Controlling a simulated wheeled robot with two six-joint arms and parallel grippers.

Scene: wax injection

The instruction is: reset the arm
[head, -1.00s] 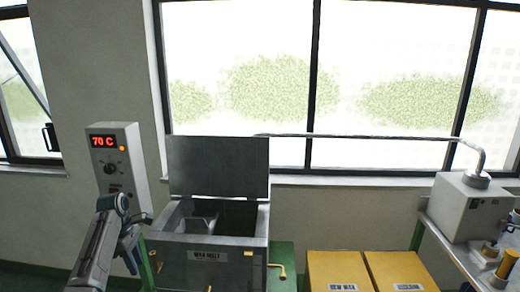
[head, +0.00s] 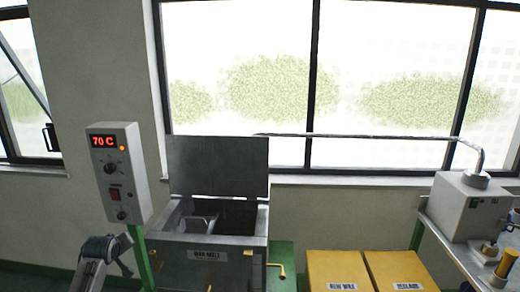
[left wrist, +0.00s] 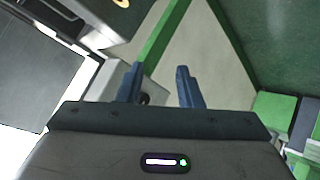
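My left arm comes in at the bottom left of the head view, with its left gripper (head: 122,256) low in front of the control box (head: 117,172) and left of the wax melt tank. In the left wrist view the two blue fingers of the left gripper (left wrist: 160,72) stand apart with nothing held between them. My right gripper is in neither view.
The box shows 70 C, a knob and a red switch (head: 115,195). The wax melt tank (head: 207,272) has its lid (head: 218,166) raised. Two yellow boxes (head: 338,268) (head: 400,268) stand right of it. A grey machine (head: 468,205) sits on the right bench.

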